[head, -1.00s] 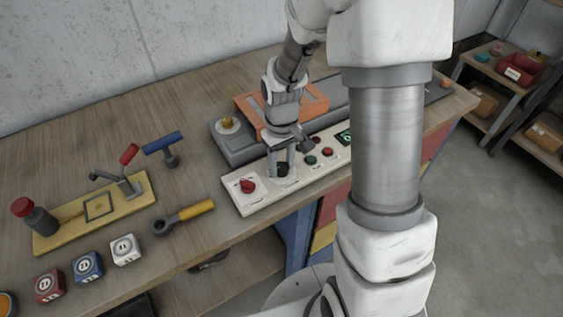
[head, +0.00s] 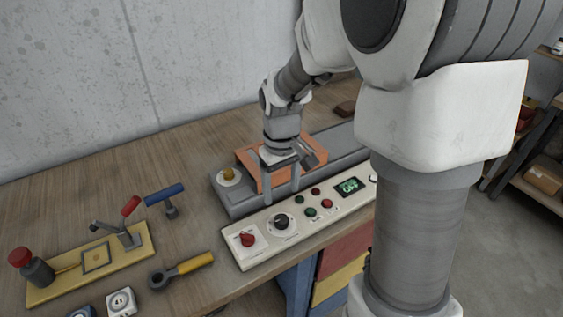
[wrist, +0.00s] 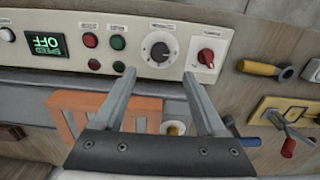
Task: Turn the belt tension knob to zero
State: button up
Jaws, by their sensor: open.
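A white control panel (head: 262,252) lies along the front of a grey belt unit (head: 243,203). It carries a black dial (head: 282,221) with a scale around it and a red switch knob (head: 246,239) to its left. A yellow knob (head: 229,174) sits on the left end of the grey unit. The labels are too small to tell which is the belt tension knob. In the wrist view the black dial (wrist: 159,51) shows ahead of my fingertips, with the red knob (wrist: 205,57) to its right. My gripper (head: 275,189) is open and empty, behind and above the dial, apart from it.
Green and red buttons (head: 319,203) and a green display (head: 349,186) are on the panel's right. An orange frame (head: 249,160) stands behind. A yellow-handled tool (head: 183,267) and a yellow board with a lever (head: 72,272) lie left.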

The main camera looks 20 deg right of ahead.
notch_tip(320, 180, up, 7)
jog(key=shift+r, duration=0.15)
dwell(0.4)
jog(key=s+r+m+t, duration=0.1)
jog(key=s+r+t, duration=0.1)
jog(key=s+r, duration=0.2)
jog(key=s+r+m+t, duration=0.2)
jog(key=s+r+t, duration=0.1)
jog(key=s, duration=0.8)
jog(key=shift+s+r+t, duration=0.3)
jog(key=shift+r, duration=0.2)
